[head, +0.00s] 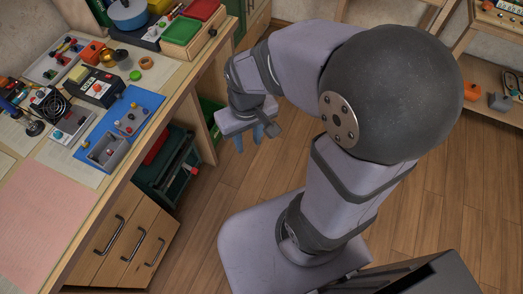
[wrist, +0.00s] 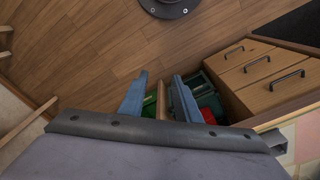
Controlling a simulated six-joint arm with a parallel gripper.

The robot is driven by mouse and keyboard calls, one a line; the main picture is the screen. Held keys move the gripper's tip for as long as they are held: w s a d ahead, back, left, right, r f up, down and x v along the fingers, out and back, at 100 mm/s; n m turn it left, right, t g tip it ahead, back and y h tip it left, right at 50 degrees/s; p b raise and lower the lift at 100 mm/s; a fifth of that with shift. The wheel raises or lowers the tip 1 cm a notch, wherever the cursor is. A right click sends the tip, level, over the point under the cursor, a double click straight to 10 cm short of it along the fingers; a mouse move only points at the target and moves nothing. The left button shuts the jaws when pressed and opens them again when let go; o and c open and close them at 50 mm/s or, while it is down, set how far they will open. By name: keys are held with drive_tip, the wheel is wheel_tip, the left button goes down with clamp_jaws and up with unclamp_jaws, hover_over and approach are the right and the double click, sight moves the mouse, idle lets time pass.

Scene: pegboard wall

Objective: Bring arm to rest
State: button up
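My arm is folded beside the workbench (head: 135,170) in the head view. My gripper (head: 249,138) hangs over the open floor just right of the bench edge, with its blue fingers pointing down. In the wrist view, the two blue fingers of my gripper (wrist: 158,95) stand apart with a gap between them. Nothing is held between them; the floor and the bench's lower shelf show behind. The upper part of the gripper is partly hidden by the wrist in the head view.
The bench holds a blue mat (head: 146,99) with small parts, a grey tray (head: 55,62) and a pink mat (head: 40,205). Drawers (head: 125,245) and a green toolbox (head: 168,170) sit below. A shelf (head: 490,75) stands at right. The wooden floor (head: 215,190) is clear.

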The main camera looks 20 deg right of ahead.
drive_tip(key=shift+m+g, duration=0.3)
drive_tip(key=shift+m, duration=0.3)
drive_tip(key=s+d, duration=0.1)
drive_tip(key=s+d+f, duration=0.1)
drive_tip(key=s, duration=0.1)
drive_tip(key=s+d, duration=0.1)
drive_tip(key=shift+s+f, duration=0.15)
drive_tip(key=shift+s, duration=0.1)
wheel_tip(320, 180, up, 10)
drive_tip(key=p, duration=1)
drive_tip(key=shift+a, duration=0.1)
